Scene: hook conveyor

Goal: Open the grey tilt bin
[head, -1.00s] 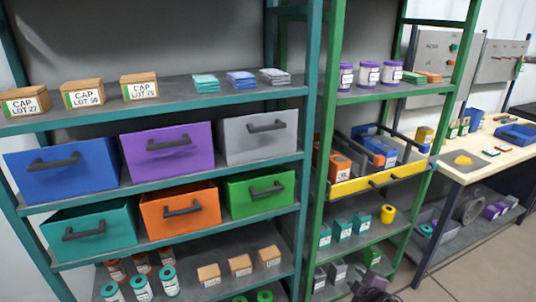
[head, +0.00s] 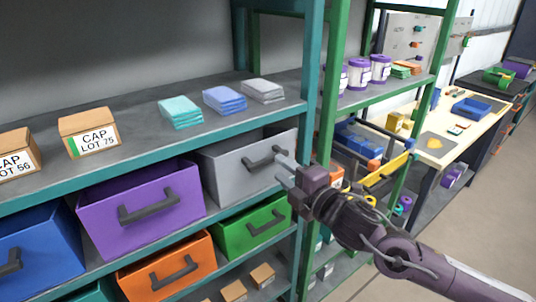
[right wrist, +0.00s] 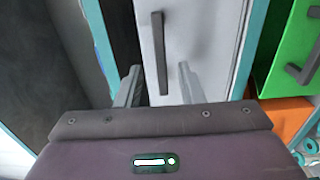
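The grey tilt bin (head: 232,166) sits at the right end of the upper bin row on the teal shelf unit. Its front looks upright, with a dark bar handle (head: 265,158) across it. My right gripper (head: 284,168) is at the right side of the bin front, close to the handle. In the right wrist view the handle (right wrist: 160,55) runs up the picture between the two spread fingers (right wrist: 158,85) of my gripper. I cannot tell whether the fingers reach past the handle. My left gripper is not in view.
A purple bin (head: 150,206) is left of the grey one, and a green bin (head: 252,225) is below it. The shelf edge (head: 225,125) runs just above. The teal upright (head: 309,110) stands right of the grey bin, near my right gripper.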

